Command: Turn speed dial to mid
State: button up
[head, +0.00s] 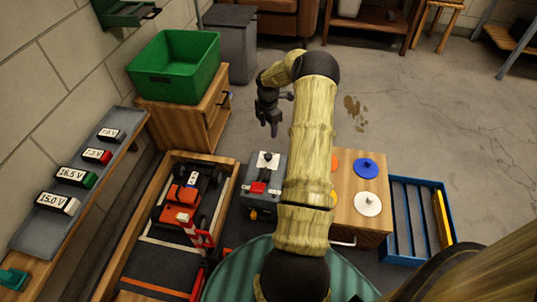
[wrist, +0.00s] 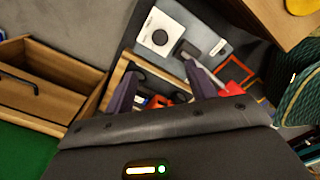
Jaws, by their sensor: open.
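The speed dial appears to be the black knob on a white plate (head: 266,160) on top of a grey box (head: 250,208), left of my arm in the head view. The wrist view shows the knob (wrist: 159,37) and its white plate above my fingertips. A small white label sits to its right there. I cannot read the dial's setting. My gripper (head: 273,128) is open and empty, pointing down, apart from the dial. Its two dark fingers (wrist: 160,88) spread apart in the wrist view. A red part (head: 258,187) on the box is partly hidden by a finger in the wrist view.
A red-orange racecar (head: 182,205) sits in a wooden tray left of the grey box. A green bin (head: 176,62) stands on a wooden cabinet behind. A wooden block (head: 348,180) with coloured discs stands right of my arm, beside a blue rack (head: 398,225).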

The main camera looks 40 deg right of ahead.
aim_at(268, 155)
notch_tip(268, 155, down, 16)
jog(key=b, duration=0.7)
jog(key=shift+f+b, duration=0.25)
jog(key=shift+b, duration=0.05)
jog(key=shift+c, duration=0.3)
jog(key=shift+r, duration=0.1)
jog(key=c, duration=0.9)
